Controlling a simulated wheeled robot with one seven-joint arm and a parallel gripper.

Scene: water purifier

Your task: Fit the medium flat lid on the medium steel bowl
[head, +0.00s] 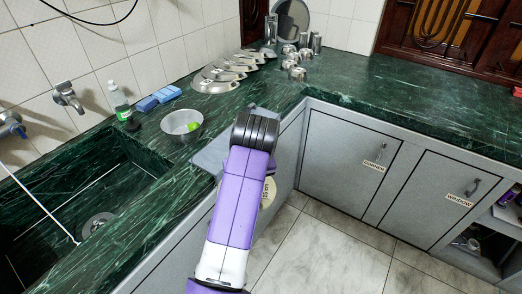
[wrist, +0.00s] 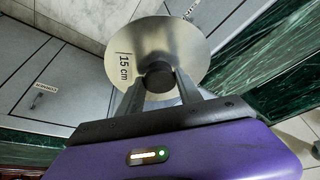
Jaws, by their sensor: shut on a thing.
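My gripper (wrist: 159,80) is shut on the black knob of a round, flat steel lid (wrist: 150,38) marked "15 cm" in the wrist view. In the head view, part of the lid (head: 268,192) shows beside my purple arm, in front of the counter's cabinets. My gripper's fingers are hidden there. A steel bowl (head: 178,123) with a green patch inside stands open on the green counter by the sink, left of my arm and apart from the lid. I cannot tell which size the bowl is.
Several steel lids (head: 215,78) stand in a row along the wall. Small steel pots (head: 297,73) are at the back corner. Blue sponges (head: 160,96) and a soap bottle (head: 119,99) are behind the bowl. The sink (head: 75,215) is at left. The right counter (head: 400,90) is mostly clear.

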